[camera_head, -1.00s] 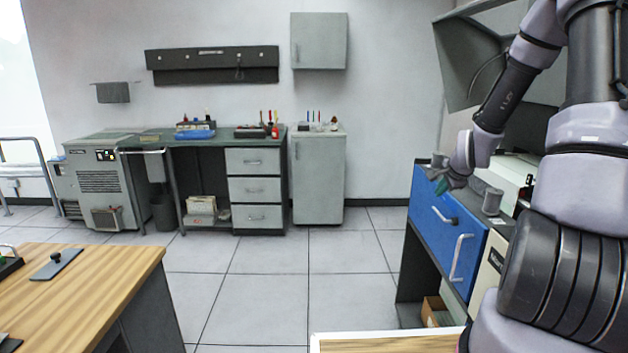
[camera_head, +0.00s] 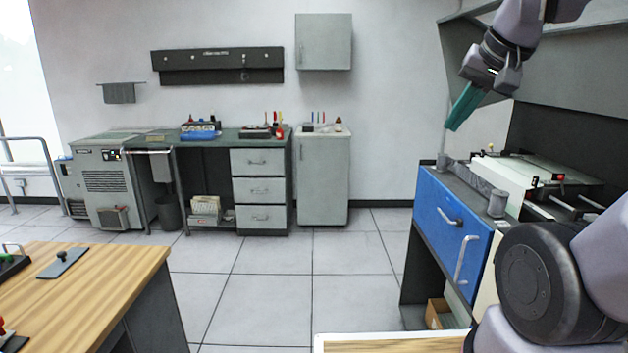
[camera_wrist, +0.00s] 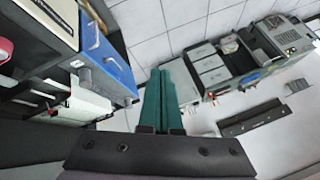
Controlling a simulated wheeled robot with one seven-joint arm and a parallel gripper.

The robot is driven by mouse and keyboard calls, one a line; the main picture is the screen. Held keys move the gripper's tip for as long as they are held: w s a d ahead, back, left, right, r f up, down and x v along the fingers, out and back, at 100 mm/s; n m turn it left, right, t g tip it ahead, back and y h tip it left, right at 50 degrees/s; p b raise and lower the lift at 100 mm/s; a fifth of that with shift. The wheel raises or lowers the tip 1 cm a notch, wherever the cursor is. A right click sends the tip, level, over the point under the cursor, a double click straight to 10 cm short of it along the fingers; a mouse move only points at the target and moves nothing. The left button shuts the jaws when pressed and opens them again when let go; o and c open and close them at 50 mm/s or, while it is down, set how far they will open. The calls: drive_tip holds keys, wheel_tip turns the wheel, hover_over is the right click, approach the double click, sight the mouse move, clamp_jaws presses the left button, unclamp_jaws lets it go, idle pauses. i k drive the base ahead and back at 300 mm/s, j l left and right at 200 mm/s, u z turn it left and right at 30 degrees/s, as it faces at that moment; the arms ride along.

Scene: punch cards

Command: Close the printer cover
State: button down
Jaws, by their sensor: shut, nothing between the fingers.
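The printer has a blue front panel (camera_head: 447,222) with two pale handles and stands at the right in the head view. Its large grey cover (camera_head: 580,72) is raised above the printer bed, and the white and dark mechanism (camera_head: 530,180) beneath is exposed. My gripper (camera_head: 462,108) has green fingers, shut and empty, pointing down and left. It is in the air above the printer's far end, in front of the cover's left part. In the wrist view the green fingers (camera_wrist: 160,98) show against the floor, with the blue panel (camera_wrist: 108,60) at upper left.
Two grey cylindrical posts stand on the printer's front ledge (camera_head: 470,180). A wooden table (camera_head: 100,275) is at lower left. A green-topped bench (camera_head: 225,136) and grey cabinets stand along the back wall. The tiled floor (camera_head: 280,275) between them is clear.

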sight(584, 68)
drive_tip(key=i+j, duration=0.4)
drive_tip(key=j, duration=0.2)
drive_tip(key=i+j+z, duration=0.15)
drive_tip(key=z, duration=0.25)
drive_tip(key=j+z, duration=0.35)
drive_tip(key=i+j+z, duration=0.15)
drive_tip(key=z, duration=1.1)
drive_tip(key=k+l, duration=0.1)
drive_tip(key=l, duration=0.25)
drive_tip(key=k+l, duration=0.15)
drive_tip(key=l, duration=0.15)
drive_tip(key=i+j, duration=0.1)
drive_tip(key=j, duration=0.25)
drive_tip(key=i+j, duration=0.1)
drive_tip(key=j, duration=0.25)
